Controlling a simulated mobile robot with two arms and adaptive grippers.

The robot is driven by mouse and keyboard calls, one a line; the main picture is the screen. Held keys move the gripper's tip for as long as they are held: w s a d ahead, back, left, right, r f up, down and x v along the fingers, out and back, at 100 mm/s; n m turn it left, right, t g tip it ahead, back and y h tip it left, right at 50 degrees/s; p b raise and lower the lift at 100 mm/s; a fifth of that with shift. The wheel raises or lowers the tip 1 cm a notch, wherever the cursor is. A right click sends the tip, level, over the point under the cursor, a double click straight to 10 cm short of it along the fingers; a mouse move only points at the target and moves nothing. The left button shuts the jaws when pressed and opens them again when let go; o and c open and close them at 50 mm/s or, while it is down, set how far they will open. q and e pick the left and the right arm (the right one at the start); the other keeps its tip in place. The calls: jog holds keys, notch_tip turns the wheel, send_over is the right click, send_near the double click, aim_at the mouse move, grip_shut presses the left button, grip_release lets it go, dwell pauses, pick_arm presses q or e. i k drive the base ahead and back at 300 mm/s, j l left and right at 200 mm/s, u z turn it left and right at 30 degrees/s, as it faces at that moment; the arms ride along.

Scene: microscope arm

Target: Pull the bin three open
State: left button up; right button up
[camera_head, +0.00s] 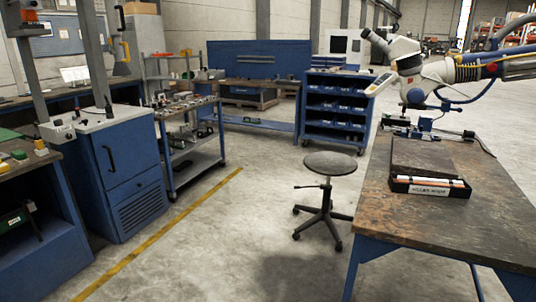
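A blue shelf rack (304,107) stands at the back centre, beyond the stool. Its shelves hold several small blue bins (345,107) with pale labels on their fronts. The labels are too small to read, so I cannot tell which is bin three. I cannot tell whether any bin is pulled out. Neither of my grippers is in view.
A round stool (330,163) stands on the open floor before the rack. A worktable (400,220) with a microscope (400,55) on an arm fills the right. A blue cabinet (120,160) and a tool cart (195,165) line the left.

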aim_at(330, 85)
jog(key=i+j+u, duration=0.25)
jog(key=i, duration=0.8)
jog(key=i+u, duration=0.25)
jog(key=i, duration=0.75)
jog(key=i+j+z, duration=0.1)
jog(key=i+z, duration=0.15)
jog(key=i, duration=2.15)
jog(key=i+z, duration=0.1)
jog(key=i, duration=0.5)
jog(key=i+z, duration=0.15)
jog(key=i, duration=0.4)
jog(key=i+j+z, duration=0.1)
jog(key=i, duration=0.45)
jog(key=i+j+z, duration=0.15)
jog(key=i, duration=0.45)
jog(key=i+l+z, duration=0.25)
jog(key=i, duration=0.65)
jog(key=i+z, duration=0.3)
jog(key=i, duration=0.6)
